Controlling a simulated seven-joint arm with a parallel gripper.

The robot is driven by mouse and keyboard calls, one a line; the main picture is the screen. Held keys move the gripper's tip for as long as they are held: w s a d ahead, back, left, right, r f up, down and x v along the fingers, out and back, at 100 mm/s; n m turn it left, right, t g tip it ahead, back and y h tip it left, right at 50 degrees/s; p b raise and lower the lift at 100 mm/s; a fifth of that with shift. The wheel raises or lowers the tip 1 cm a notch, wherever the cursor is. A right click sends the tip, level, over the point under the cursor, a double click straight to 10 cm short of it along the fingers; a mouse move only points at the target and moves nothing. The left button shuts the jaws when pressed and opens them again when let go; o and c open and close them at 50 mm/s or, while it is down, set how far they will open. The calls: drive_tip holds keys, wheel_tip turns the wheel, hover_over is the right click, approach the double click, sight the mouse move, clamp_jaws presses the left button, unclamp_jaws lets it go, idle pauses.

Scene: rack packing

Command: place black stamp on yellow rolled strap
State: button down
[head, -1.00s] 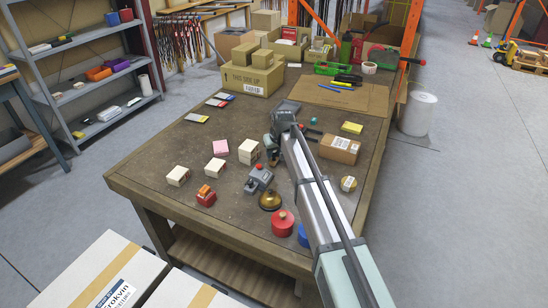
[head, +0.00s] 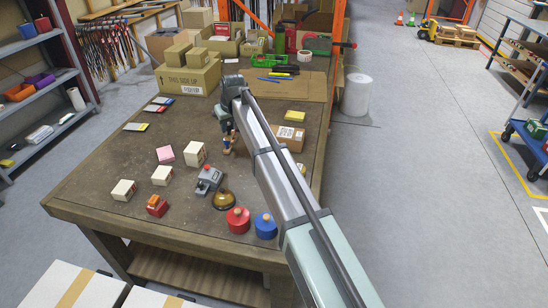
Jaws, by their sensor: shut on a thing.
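My gripper (head: 229,143) points down over the middle of the workbench, right of a white box. It is shut on a small dark thing, seemingly the black stamp; it is too small and too covered by the fingers to make out clearly. I cannot tell whether it touches the bench. The yellow rolled strap cannot be made out now; my arm covers the bench area to the right of the gripper.
White boxes (head: 195,153) and a pink pad (head: 165,154) stand left of my gripper. A grey device (head: 209,180), brass bell (head: 223,200), red pot (head: 237,220) and blue pot (head: 266,226) stand nearer. A brown carton (head: 290,138) is right, beside my arm.

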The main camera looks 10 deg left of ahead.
drive_tip(key=w+d+r+m+h, duration=0.1)
drive_tip(key=d+r+m, duration=0.1)
drive_tip(key=d, duration=1)
drive_tip(key=w+d+r+m, duration=0.1)
drive_tip(key=d, duration=1)
drive_tip(key=s+d+m, duration=0.1)
drive_tip(key=s+d, duration=0.3)
drive_tip(key=s, duration=0.1)
drive_tip(key=shift+m+t+h, duration=0.3)
drive_tip(key=shift+t, duration=0.1)
drive_tip(key=shift+w+a+f, duration=0.1)
drive_tip(key=shift+w+f, duration=0.05)
drive_tip(key=shift+f, duration=2.45)
drive_tip(key=shift+w+a+f, duration=0.1)
drive_tip(key=shift+f, duration=2.5)
drive_tip(key=shift+f, duration=0.1)
drive_tip(key=c, duration=0.8)
unclamp_jaws()
drive_tip(key=shift+c, duration=0.2)
